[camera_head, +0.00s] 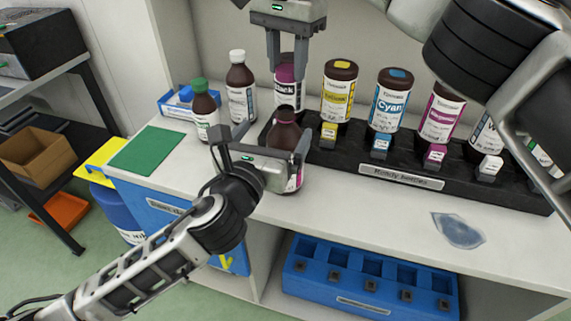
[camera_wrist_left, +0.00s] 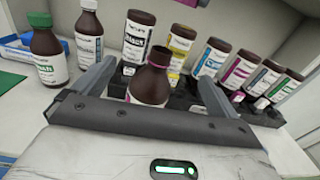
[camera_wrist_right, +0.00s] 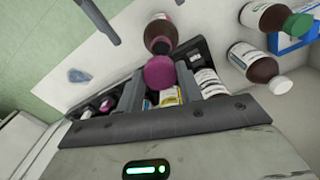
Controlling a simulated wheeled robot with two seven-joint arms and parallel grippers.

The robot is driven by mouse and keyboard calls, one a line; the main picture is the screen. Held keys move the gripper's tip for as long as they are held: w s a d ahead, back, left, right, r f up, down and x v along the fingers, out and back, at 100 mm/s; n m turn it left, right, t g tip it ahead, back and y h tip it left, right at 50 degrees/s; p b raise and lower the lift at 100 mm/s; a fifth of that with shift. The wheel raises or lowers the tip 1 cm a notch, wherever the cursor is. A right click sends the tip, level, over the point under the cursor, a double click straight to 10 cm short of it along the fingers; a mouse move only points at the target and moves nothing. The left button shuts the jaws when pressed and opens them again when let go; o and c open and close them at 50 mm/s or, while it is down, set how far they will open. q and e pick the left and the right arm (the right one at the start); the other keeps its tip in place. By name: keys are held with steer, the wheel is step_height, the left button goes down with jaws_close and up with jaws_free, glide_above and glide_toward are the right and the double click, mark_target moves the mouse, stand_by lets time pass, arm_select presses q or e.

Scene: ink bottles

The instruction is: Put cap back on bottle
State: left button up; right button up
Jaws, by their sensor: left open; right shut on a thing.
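An open brown bottle (camera_head: 284,136) with a magenta label stands upright on the counter in front of the rack. Its dark mouth faces up in the left wrist view (camera_wrist_left: 152,80). My left gripper (camera_head: 262,143) is open, its fingers on either side of this bottle with visible gaps. My right gripper (camera_head: 287,70) is above and behind the bottle, fingers pointing down. In the right wrist view, it is shut on a round magenta cap (camera_wrist_right: 160,72). The cap is apart from the bottle (camera_wrist_right: 160,38). In the head view the cap blends with the bottle behind it.
A black rack (camera_head: 335,160) holds several labelled ink bottles, including yellow (camera_head: 339,100) and cyan (camera_head: 388,107). A green-capped bottle (camera_head: 204,108) and a white-capped bottle (camera_head: 241,86) stand left. A blue-grey patch (camera_head: 458,230) lies on the counter, right. The front counter is mostly clear.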

arm_select(q)
steer(key=shift+w+r+m, duration=0.1)
steer(key=shift+r+m, duration=0.2)
steer(key=shift+m, duration=0.2)
arm_select(e)
steer(key=shift+a+r, duration=0.15)
steer(key=shift+r, duration=0.1)
arm_select(q)
steer(key=shift+f, duration=0.15)
step_height(320, 180, down, 8)
steer(key=x, duration=0.7)
steer(key=shift+w+d, duration=0.1)
steer(key=shift+w, duration=0.2)
steer(key=shift+r, duration=0.2)
steer(key=c, duration=1.5)
steer(key=shift+o, duration=0.2)
arm_select(e)
glide_above(285, 109)
steer(key=shift+f, duration=2.5)
steer(key=shift+f, duration=0.1)
steer(key=shift+f, duration=0.8)
